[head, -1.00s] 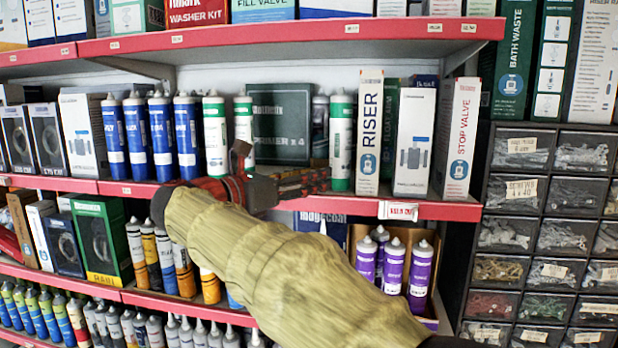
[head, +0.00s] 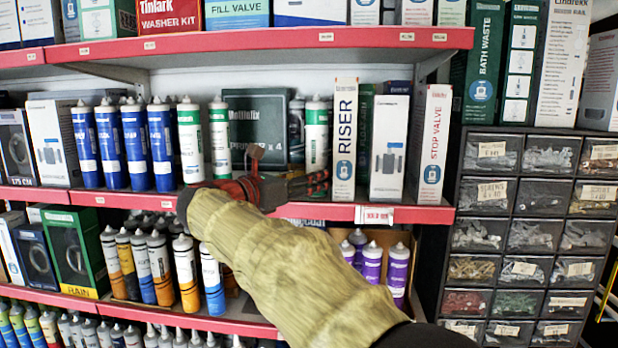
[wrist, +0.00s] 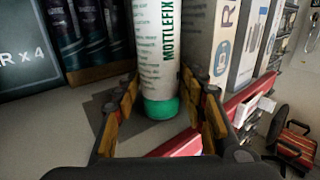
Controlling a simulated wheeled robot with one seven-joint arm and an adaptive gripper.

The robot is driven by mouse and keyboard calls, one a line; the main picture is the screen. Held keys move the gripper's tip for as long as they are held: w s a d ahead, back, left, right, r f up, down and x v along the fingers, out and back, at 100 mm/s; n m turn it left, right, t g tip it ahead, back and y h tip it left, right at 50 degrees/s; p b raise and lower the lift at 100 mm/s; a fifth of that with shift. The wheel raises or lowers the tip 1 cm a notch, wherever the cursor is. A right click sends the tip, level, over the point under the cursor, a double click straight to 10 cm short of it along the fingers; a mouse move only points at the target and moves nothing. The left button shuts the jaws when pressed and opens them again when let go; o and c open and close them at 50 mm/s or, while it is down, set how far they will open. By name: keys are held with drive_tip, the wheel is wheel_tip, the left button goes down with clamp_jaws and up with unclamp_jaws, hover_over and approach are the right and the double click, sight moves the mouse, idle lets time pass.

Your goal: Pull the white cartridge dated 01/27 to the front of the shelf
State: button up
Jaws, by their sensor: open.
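A white cartridge with green ends and MOTTLEFIX lettering (head: 316,134) stands upright on the middle shelf, left of the RISER box. In the wrist view this cartridge (wrist: 158,50) stands between the two fingers of my open gripper (wrist: 159,92); contact cannot be told. In the head view my gripper (head: 312,182) reaches in from the left, across the cartridge's lower part. Two similar white cartridges stand further left, one (head: 190,142) beside the blue tubes and one (head: 220,141) by the dark green box. I cannot read a date on any of them.
The RISER box (head: 344,140) stands close right of the cartridge. A dark green box (head: 262,112) and grey cartridges (wrist: 92,28) stand behind to the left. The red shelf edge (head: 420,215) runs in front, and another shelf (head: 250,42) hangs above. Bare shelf shows left of my fingers.

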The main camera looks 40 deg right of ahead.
drive_tip(key=shift+c, duration=0.8)
clamp_jaws()
drive_tip(key=shift+a, duration=0.1)
